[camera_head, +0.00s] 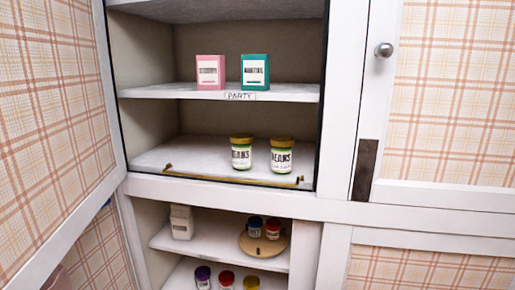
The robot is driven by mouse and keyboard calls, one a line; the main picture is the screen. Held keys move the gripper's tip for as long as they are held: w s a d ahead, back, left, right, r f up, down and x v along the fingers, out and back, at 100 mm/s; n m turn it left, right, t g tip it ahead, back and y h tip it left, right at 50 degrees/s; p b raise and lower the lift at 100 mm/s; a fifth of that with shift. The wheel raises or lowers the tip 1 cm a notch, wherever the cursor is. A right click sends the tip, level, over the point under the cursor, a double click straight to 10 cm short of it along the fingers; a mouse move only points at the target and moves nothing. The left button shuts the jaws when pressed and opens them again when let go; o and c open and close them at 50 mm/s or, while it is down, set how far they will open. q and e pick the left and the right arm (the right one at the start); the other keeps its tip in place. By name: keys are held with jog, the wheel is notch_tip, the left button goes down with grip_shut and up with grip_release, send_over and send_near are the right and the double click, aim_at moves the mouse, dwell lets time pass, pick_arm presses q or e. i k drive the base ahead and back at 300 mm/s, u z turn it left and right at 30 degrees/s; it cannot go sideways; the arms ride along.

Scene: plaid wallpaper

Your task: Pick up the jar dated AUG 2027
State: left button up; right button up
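Two jars with yellow lids and white and green labels stand upright side by side on the cupboard shelf. The left jar (241,153) and the right jar (281,156) both seem to read "BEANS", partly turned. Smaller print under that word is too small to read, so I cannot tell which is dated AUG 2027. More jars stand lower down: a blue one (255,227) and a red one (273,229) on a round wooden turntable (252,246). Neither of my grippers is in view.
A pink box (210,72) and a teal box (255,71) stand on the shelf above, labelled "PARTY" (241,96). A low brass rail (232,179) edges the jars' shelf. An open door (55,110) stands left. A white carton (182,222) and several jars sit below.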

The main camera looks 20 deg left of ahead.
aim_at(241, 143)
jog(key=i, duration=0.3)
jog(key=u, duration=0.9)
